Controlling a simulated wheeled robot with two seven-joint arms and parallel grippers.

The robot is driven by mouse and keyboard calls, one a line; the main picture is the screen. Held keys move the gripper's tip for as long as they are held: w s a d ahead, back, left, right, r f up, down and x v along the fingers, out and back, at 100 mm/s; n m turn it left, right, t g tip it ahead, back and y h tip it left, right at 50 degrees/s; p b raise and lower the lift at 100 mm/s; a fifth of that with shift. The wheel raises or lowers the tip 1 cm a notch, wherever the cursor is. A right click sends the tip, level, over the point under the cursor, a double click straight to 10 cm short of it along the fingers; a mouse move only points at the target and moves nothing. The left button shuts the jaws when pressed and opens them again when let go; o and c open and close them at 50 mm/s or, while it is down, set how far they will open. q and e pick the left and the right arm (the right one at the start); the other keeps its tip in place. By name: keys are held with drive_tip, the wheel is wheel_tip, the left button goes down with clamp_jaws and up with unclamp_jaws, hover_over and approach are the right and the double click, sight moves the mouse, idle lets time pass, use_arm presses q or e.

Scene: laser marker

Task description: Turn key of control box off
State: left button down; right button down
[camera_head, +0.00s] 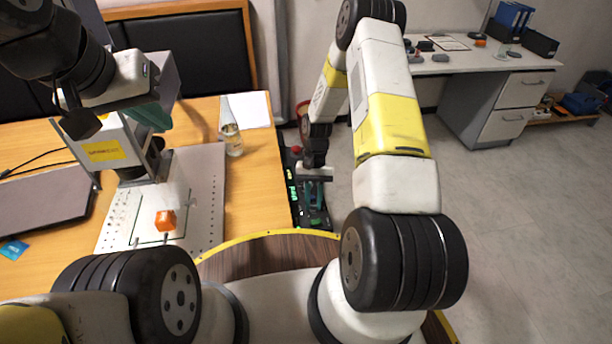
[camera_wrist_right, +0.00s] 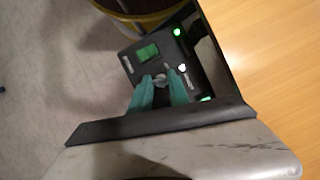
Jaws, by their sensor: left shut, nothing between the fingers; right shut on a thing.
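The dark control box (camera_head: 298,200) stands low beside the table's right edge in the head view. The key's exact angle is hard to tell. In the head view my right gripper (camera_head: 312,190) is above the box and partly covers it. My left gripper (camera_head: 152,117) is shut and empty, up at the left by the laser marker.
The laser marker (camera_head: 103,152) stands over a perforated metal plate (camera_head: 212,190) with an orange block (camera_head: 165,221) on it. A glass jar (camera_head: 232,141) and white paper (camera_head: 246,110) lie on the wooden table (camera_head: 262,170). Open floor (camera_head: 520,210) lies to the right.

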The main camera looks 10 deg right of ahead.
drive_tip(key=n+h, duration=0.1)
drive_tip(key=n, duration=0.2)
drive_tip(key=n+h, duration=0.1)
drive_tip(key=n, duration=0.1)
drive_tip(key=shift+a+n, duration=0.2)
drive_tip(key=shift+n, duration=0.2)
drive_tip(key=n+h, duration=0.1)
drive_tip(key=n, duration=0.2)
drive_tip(key=n+t+h, duration=0.1)
drive_tip(key=n, duration=0.1)
drive_tip(key=shift+a+n, duration=0.1)
drive_tip(key=shift+n, duration=0.6)
drive_tip(key=c, duration=1.2)
unclamp_jaws()
drive_tip(key=shift+c, duration=0.2)
drive_tip(key=shift+r, duration=0.1)
drive_tip(key=v, duration=0.7)
drive_tip(key=shift+a+r, duration=0.25)
drive_tip(key=shift+r, duration=0.05)
